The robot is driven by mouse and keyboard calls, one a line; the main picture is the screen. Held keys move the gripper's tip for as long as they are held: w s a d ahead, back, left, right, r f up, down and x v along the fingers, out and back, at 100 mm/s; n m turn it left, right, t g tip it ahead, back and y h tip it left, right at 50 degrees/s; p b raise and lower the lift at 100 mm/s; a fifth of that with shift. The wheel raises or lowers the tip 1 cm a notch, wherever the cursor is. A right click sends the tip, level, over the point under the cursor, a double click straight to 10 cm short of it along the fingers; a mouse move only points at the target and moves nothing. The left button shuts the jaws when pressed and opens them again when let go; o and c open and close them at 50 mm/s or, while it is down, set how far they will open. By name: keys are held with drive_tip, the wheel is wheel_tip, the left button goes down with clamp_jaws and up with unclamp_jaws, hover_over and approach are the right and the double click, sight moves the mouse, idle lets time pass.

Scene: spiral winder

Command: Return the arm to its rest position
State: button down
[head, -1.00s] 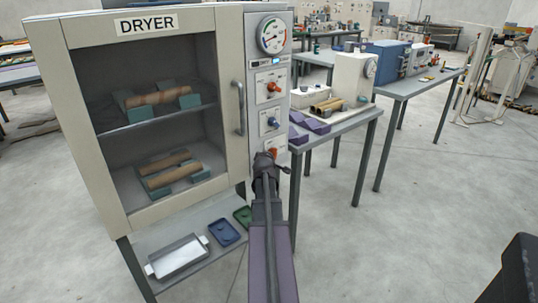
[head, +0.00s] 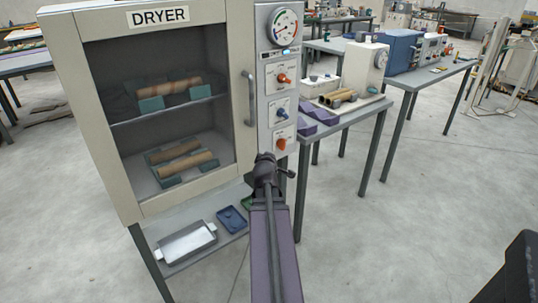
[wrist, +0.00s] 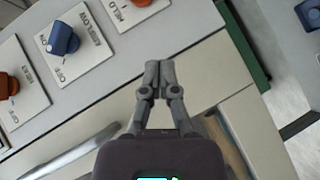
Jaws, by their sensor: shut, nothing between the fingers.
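My gripper (wrist: 159,70) is shut and empty in the wrist view, its fingertips together over the lower edge of the dryer's control panel (wrist: 95,85). In the head view my dark wrist is in front of the dryer (head: 190,207), just below the panel's lowest red-orange knob (head: 281,144). The fingers cannot be made out there. A gap shows between that knob and my wrist. The blue airflow knob (wrist: 62,38) and the orange heat knob (wrist: 8,86) lie left of the fingers in the wrist view.
The dryer's handle (head: 248,98) sticks out left of the panel. A metal tray (head: 186,242) and a blue tray (head: 232,219) lie on the shelf below. A bench (head: 352,117) with purple blocks stands close right. Floor at lower right is mostly open.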

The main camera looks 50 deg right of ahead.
idle(0.6)
drive_tip(key=w+a+f+m+g+y, duration=0.1)
drive_tip(key=w+a+f+y, duration=0.2)
drive_tip(key=a, duration=0.6)
drive_tip(key=w+a+f+y, duration=0.25)
drive_tip(key=w+a, duration=0.25)
drive_tip(key=a, duration=0.4)
drive_tip(key=w+a+f+m+g+y, duration=0.1)
drive_tip(key=w+a+f+y, duration=0.2)
drive_tip(key=a, duration=0.5)
drive_tip(key=s+a+f+g+y, duration=0.2)
drive_tip(key=a+g, duration=0.1)
drive_tip(key=a, duration=1.2)
drive_tip(key=s+a+f+g+y, duration=0.2)
drive_tip(key=s+a+g, duration=0.1)
drive_tip(key=a, duration=1.1)
wheel_tip(320, 180, up, 16)
drive_tip(key=p, duration=1.6)
drive_tip(key=shift+r, duration=0.25)
drive_tip(key=shift+w+h, duration=0.1)
drive_tip(key=shift+h, duration=0.15)
